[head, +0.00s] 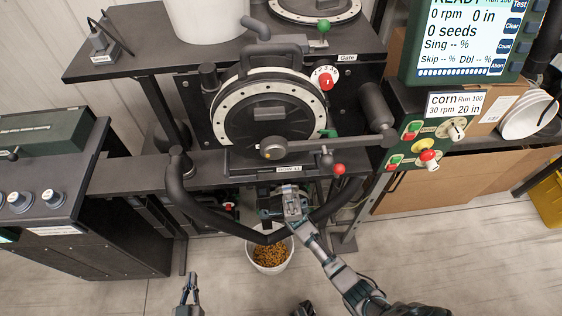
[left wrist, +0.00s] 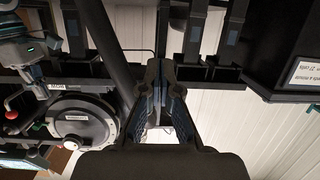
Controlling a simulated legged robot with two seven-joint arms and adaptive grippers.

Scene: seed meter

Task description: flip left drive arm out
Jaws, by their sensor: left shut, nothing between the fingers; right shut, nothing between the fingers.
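The seed meter (head: 268,113), a black round housing with a pale holed ring, stands upright on the dark stand. My left gripper (head: 190,279) is shut and empty, low over the floor, well apart from the meter. Its fingers also show in the left wrist view (left wrist: 160,88), with the meter (left wrist: 80,125) upside down at left. My right gripper (head: 291,194) is shut and empty, just below the stand's front edge, below the drive arm.
A black curved handlebar (head: 210,216) loops out in front of the stand, between my left gripper and the meter. A white bucket of seeds (head: 270,268) stands on the floor. A red-knobbed lever (head: 338,169) and a control panel (head: 432,145) are at right.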

